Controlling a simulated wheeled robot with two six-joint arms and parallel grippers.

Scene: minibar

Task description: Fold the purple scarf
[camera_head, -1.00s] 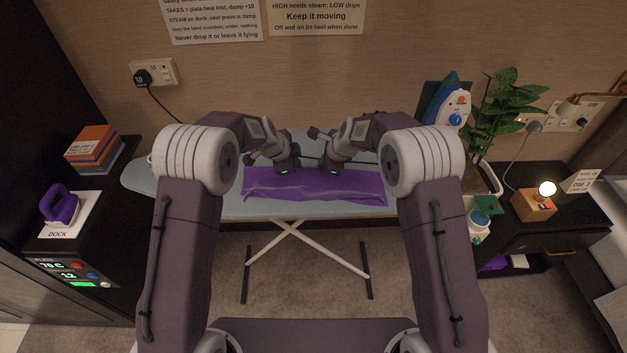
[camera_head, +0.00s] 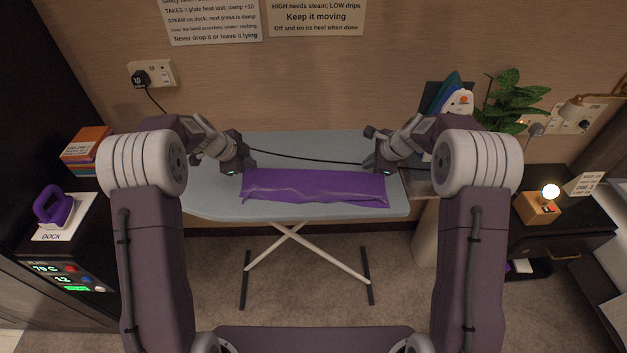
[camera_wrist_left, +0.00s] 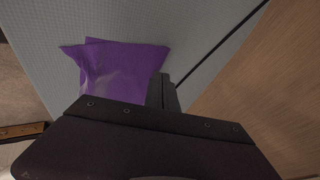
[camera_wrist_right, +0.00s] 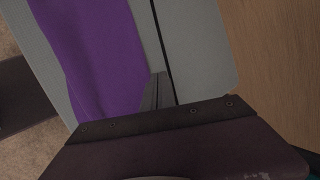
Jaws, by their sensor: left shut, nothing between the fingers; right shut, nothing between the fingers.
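The purple scarf (camera_head: 315,188) lies across the ironing board (camera_head: 330,150) as a long narrow strip, with a wrinkled ridge along its front part. In the left wrist view the scarf (camera_wrist_left: 122,65) shows a slightly uneven layered end. In the right wrist view the scarf (camera_wrist_right: 95,50) is a smooth band along the board. My left gripper (camera_head: 243,171) is shut and empty near the scarf's back left corner. My right gripper (camera_head: 378,170) is shut and empty near its back right corner. I cannot tell whether the fingertips touch the cloth.
A dark cord (camera_head: 300,157) runs along the back of the board. A purple iron (camera_head: 54,205) stands on its dock at the left. The board's front edge is clear.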

